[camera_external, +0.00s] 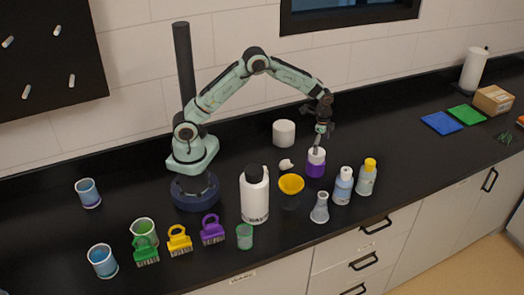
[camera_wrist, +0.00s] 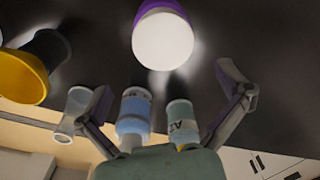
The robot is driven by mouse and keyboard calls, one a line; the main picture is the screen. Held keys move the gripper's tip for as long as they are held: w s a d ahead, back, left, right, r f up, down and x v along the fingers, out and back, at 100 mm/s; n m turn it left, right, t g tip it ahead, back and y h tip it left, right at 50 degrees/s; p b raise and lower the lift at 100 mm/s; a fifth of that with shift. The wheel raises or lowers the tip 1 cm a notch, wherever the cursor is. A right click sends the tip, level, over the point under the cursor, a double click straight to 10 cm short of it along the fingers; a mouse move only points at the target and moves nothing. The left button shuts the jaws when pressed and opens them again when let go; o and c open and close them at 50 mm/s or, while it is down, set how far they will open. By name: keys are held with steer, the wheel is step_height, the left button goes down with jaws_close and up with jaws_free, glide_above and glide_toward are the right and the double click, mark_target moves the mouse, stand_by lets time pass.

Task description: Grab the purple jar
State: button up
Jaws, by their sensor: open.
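The purple jar (camera_external: 316,169) with a white lid stands upright on the black counter. In the wrist view its round white lid (camera_wrist: 163,42) faces the camera at top centre, with a strip of purple body behind it. My gripper (camera_external: 319,143) points down just above the lid in the external view. In the wrist view its fingers (camera_wrist: 166,92) are spread wide and empty, and the lid lies above the gap between them in the picture. I cannot tell whether a finger touches the jar.
A yellow funnel-like cup (camera_external: 291,184), a small flask (camera_external: 320,208), a blue-labelled bottle (camera_external: 343,187) and a yellow-capped bottle (camera_external: 367,178) stand close by. A large white bottle (camera_external: 255,197) is farther left. A white cylinder (camera_external: 284,133) stands behind.

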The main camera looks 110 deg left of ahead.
mark_target(316, 160)
steer(key=shift+s+a+f, duration=0.25)
steer(key=shift+s+f, duration=0.1)
steer(key=shift+f, duration=0.1)
steer(key=shift+s+a+f, duration=0.2)
steer(key=shift+s+f, duration=0.15)
steer(key=shift+f, duration=0.1)
steer(key=shift+a+f+n, duration=0.1)
steer(key=shift+f+n, duration=0.2)
step_height(316, 160, down, 6)
steer(key=shift+r, duration=0.15)
steer(key=c, duration=1.1)
